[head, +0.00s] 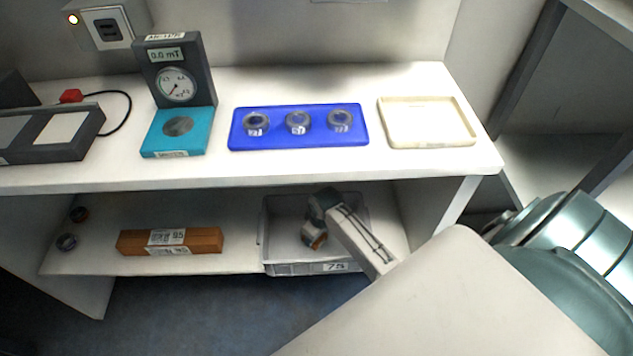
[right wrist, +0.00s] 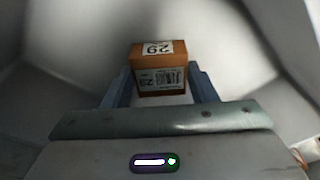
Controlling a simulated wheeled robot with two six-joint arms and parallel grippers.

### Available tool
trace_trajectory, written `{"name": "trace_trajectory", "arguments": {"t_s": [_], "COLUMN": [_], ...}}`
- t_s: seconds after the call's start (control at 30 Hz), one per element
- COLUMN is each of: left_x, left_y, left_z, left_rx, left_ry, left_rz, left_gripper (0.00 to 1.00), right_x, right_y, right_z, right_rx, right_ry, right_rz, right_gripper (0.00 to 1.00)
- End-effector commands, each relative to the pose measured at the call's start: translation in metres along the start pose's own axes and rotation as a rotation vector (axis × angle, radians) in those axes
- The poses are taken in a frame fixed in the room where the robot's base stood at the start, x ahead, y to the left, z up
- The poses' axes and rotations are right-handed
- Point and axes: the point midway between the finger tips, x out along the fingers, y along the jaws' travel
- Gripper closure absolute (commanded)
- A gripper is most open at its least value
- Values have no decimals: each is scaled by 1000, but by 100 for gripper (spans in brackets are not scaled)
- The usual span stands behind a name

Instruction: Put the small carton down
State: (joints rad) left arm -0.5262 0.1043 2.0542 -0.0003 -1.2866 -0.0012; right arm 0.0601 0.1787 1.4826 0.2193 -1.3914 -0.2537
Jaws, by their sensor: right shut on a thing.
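The small carton (right wrist: 158,80) is brown with white labels reading 29 and a barcode. My right gripper (right wrist: 160,92) is shut on it, one finger on each side. In the head view my right arm reaches down past the table edge, and the gripper (head: 318,222) is inside the grey bin (head: 290,269) on the lower shelf. A bit of the carton (head: 314,241) shows below the fingers. Whether it touches the bin floor cannot be told. My left gripper is not in view.
A longer orange carton (head: 170,242) lies on the shelf left of the bin. Two small rings lie at the shelf's left end. Above, the table holds a blue tray (head: 270,141) with three rings, a gauge (head: 178,84) and an empty cream tray (head: 428,143).

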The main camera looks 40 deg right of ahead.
Motion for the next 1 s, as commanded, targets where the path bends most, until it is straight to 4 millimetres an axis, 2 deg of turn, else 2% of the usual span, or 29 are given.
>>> {"name": "trace_trajectory", "arguments": {"t_s": [0.33,0.37,0.47,0.8,0.9,1.0], "left_x": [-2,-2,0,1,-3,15], "left_y": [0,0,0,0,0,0], "left_z": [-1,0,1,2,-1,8], "left_rx": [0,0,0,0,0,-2], "left_ry": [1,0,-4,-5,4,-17], "left_rz": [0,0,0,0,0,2], "left_gripper": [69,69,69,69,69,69], "right_x": [4,4,4,0,-12,-32], "right_y": [0,0,0,0,1,1], "right_z": [0,0,0,0,-1,-1], "right_rx": [0,0,0,0,0,-1], "right_ry": [2,2,2,1,3,4], "right_rz": [0,0,0,1,2,2], "right_gripper": [94,44,26,26,26,26]}}
